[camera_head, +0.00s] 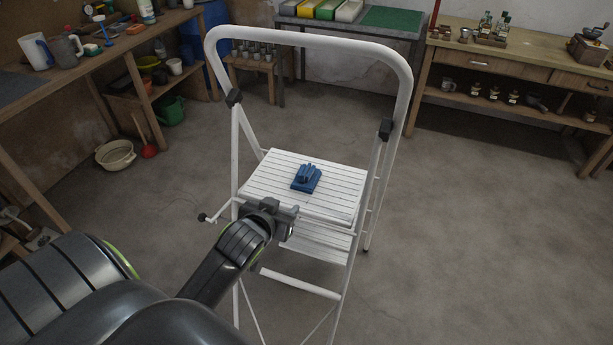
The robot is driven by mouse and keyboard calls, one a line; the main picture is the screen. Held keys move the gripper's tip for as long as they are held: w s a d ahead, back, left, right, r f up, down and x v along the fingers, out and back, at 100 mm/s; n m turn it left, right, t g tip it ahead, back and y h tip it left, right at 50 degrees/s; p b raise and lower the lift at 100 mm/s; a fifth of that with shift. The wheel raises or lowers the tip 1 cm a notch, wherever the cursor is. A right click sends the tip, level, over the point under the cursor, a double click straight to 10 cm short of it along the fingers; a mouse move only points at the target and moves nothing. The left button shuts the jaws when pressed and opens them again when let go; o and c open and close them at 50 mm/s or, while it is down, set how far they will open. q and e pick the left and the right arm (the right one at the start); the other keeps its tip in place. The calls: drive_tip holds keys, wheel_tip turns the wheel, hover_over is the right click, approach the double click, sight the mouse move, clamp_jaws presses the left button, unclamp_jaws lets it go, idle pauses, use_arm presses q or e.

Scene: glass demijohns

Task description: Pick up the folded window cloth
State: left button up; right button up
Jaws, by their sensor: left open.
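A small blue folded cloth (306,179) lies on the white slatted top step of a step ladder (260,183), near the middle of that step. A raised blue part sits on its upper side; I cannot tell if it is a fold or a separate piece. My left gripper (285,215) is open and empty at the near edge of the top step, nearer to me and slightly left of the cloth, apart from it. Its fingers are small and partly hidden by the wrist. My right gripper is out of the picture.
The ladder's tall white handrail (310,38) arches behind the step, with side rails left and right. A wooden bench (140,35) with jugs stands at the left, a wooden sideboard (500,62) at the back right. A basin (115,154) is on the floor. The right floor is clear.

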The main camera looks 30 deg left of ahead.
use_arm(q)
drive_tip(key=w+r+t, duration=0.1)
drive_tip(key=w+r, duration=0.1)
drive_tip(key=w, duration=0.2)
drive_tip(key=p, duration=0.1)
approach(307, 168)
drive_tip(key=x, duration=0.5)
drive_tip(key=shift+d+f, duration=0.2)
drive_tip(key=shift+d, duration=0.05)
drive_tip(key=shift+w+a+f, duration=0.15)
drive_tip(key=shift+w+f, duration=0.1)
drive_tip(key=shift+w, duration=0.35)
drive_tip(key=shift+w+a+p, duration=0.2)
drive_tip(key=shift+w+p, duration=0.15)
drive_tip(key=shift+w, duration=0.15)
drive_tip(key=shift+p+x, duration=0.3)
drive_tip(key=shift+x, duration=1.75)
drive_tip(key=shift+a, duration=0.1)
drive_tip(key=c, duration=1.1)
